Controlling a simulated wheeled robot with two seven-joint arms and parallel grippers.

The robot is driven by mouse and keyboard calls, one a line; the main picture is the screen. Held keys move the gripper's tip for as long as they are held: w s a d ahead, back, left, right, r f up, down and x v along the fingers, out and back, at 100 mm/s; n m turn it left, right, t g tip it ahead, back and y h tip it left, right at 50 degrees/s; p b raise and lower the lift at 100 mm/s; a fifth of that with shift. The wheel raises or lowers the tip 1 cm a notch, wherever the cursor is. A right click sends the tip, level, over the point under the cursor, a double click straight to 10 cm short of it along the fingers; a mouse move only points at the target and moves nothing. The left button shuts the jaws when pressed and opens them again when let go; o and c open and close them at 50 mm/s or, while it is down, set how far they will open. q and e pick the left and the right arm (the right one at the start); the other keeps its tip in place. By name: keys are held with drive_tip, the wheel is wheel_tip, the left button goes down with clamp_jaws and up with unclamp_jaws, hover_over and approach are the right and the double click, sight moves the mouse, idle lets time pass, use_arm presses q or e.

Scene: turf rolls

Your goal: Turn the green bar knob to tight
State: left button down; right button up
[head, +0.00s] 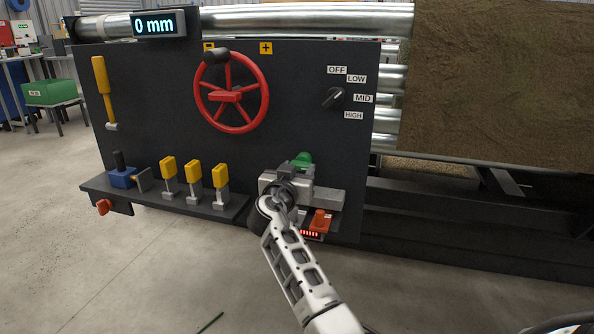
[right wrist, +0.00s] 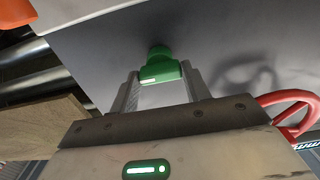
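The green bar knob (head: 303,159) sits low on the dark machine panel, partly hidden behind my right gripper (head: 291,178) in the head view. The right wrist view shows the green bar knob (right wrist: 160,68) on its round stem, with a small white mark on one end. The two fingers of my right gripper (right wrist: 160,85) stand on either side of the bar, and I see no gap between them and it. The markings around the knob are hidden. My left gripper is not in view.
A red handwheel (head: 231,92), a black selector knob (head: 333,97) and several yellow levers (head: 193,174) are on the panel. An orange-red switch (head: 320,221) sits close beside my right gripper. A soil-brown roll (head: 500,80) is at right.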

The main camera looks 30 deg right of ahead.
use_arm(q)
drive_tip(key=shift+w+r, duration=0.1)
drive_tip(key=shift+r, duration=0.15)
use_arm(e)
drive_tip(key=shift+n, duration=0.3)
drive_tip(key=shift+c, duration=0.2)
drive_tip(key=n, duration=0.3)
drive_tip(key=shift+n, duration=0.3)
drive_tip(key=n+p, duration=0.1)
drive_tip(key=n, duration=0.1)
drive_tip(key=shift+n, duration=0.4)
drive_tip(key=n+p, duration=0.1)
drive_tip(key=n, duration=0.1)
drive_tip(key=shift+r+n, duration=0.1)
drive_tip(key=shift+n, duration=0.2)
drive_tip(key=n+p, duration=0.3)
drive_tip(key=n, duration=0.2)
drive_tip(key=shift+n+p, duration=0.6)
drive_tip(key=shift+n, duration=0.7)
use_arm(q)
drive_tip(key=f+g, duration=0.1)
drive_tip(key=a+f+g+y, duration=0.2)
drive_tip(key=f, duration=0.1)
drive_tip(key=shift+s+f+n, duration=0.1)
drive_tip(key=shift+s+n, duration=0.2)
use_arm(e)
drive_tip(key=shift+n, duration=0.4)
